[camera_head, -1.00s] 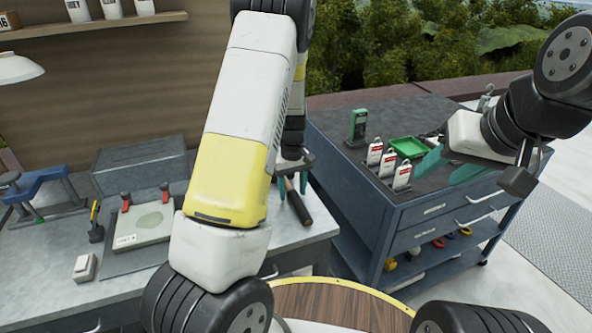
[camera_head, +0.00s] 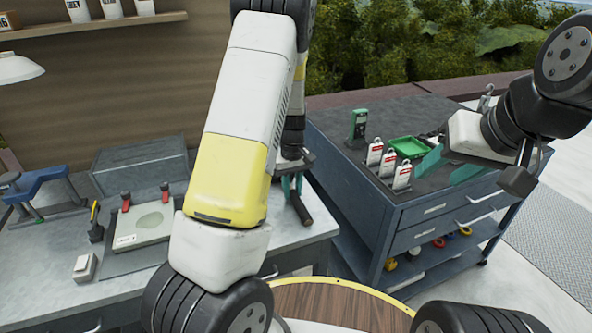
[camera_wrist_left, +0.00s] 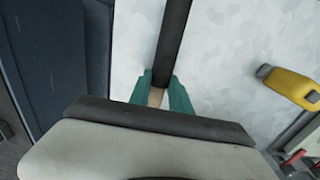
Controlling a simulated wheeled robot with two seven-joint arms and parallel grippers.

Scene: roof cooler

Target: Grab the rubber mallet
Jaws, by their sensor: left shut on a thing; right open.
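The rubber mallet shows as a dark handle grip (camera_head: 301,211) near the right edge of the grey workbench; its head is hidden behind my left arm and gripper. In the left wrist view the dark grip (camera_wrist_left: 173,42) runs up from a short light wooden part (camera_wrist_left: 155,97). My left gripper (camera_head: 292,186) has its teal fingers closed on the handle, one on each side of it; they also show in the left wrist view (camera_wrist_left: 161,94). My right gripper (camera_head: 450,166) is open and empty, in the air by the tool cart.
The workbench (camera_head: 310,232) holds a tray with red-handled items (camera_head: 140,238), a blue clamp-like tool (camera_head: 35,185) and a yellow-handled tool (camera_head: 95,218). The blue cart (camera_head: 385,225) at right carries a green bin (camera_head: 408,146) and tagged packets (camera_head: 388,163). A gap separates bench and cart.

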